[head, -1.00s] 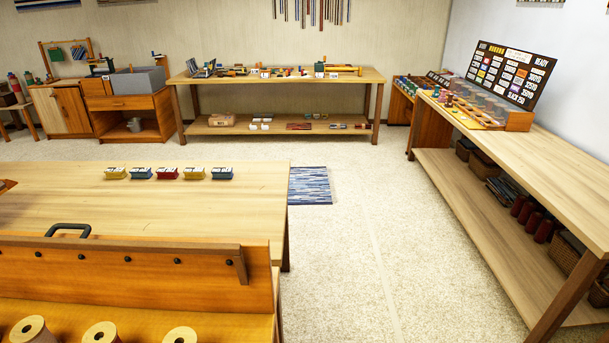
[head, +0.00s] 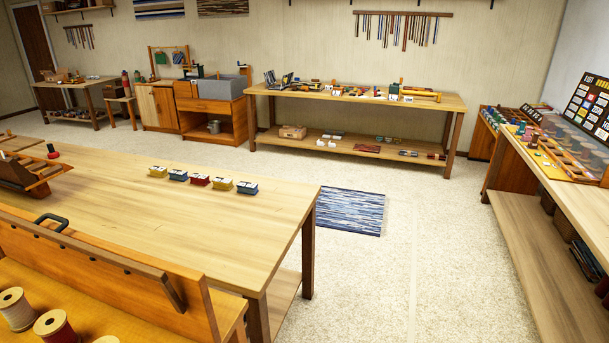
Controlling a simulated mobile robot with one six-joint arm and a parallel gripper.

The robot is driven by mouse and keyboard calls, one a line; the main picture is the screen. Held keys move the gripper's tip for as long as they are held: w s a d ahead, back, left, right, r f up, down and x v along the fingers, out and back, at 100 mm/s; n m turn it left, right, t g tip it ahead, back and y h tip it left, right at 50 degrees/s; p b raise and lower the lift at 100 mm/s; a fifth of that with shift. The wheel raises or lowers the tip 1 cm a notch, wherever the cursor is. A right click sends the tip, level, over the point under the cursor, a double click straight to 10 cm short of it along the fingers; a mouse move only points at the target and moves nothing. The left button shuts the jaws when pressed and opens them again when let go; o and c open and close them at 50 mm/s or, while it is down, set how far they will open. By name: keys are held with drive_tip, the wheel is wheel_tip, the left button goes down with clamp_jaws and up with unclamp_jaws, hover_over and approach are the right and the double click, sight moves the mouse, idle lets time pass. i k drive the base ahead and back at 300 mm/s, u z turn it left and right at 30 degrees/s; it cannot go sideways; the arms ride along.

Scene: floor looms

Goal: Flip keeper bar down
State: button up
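No part is clearly recognisable as the keeper bar. A wooden rack (head: 205,318) stands at the lower left in the head view. A long wooden strip (head: 110,252) runs along its back board, with a short piece angled down at its right end. Whether this strip is the keeper bar, I cannot tell. Several thread spools (head: 53,326) stand at the rack's front, cut by the frame edge. A black handle (head: 51,222) shows behind the board. My gripper is not in view.
A long table (head: 230,215) behind the rack carries several small coloured blocks (head: 200,179) and a wooden device (head: 35,172) at left. A far bench (head: 360,100) and a right-hand bench (head: 545,190) stand beyond. Carpet with a blue striped rug (head: 350,211) lies open between them.

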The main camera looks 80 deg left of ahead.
sight(160, 276)
drive_tip(key=u, duration=2.2)
drive_tip(key=i, duration=2.45)
drive_tip(key=u, duration=3.45)
drive_tip(key=i, duration=0.45)
drive_tip(key=z, duration=0.2)
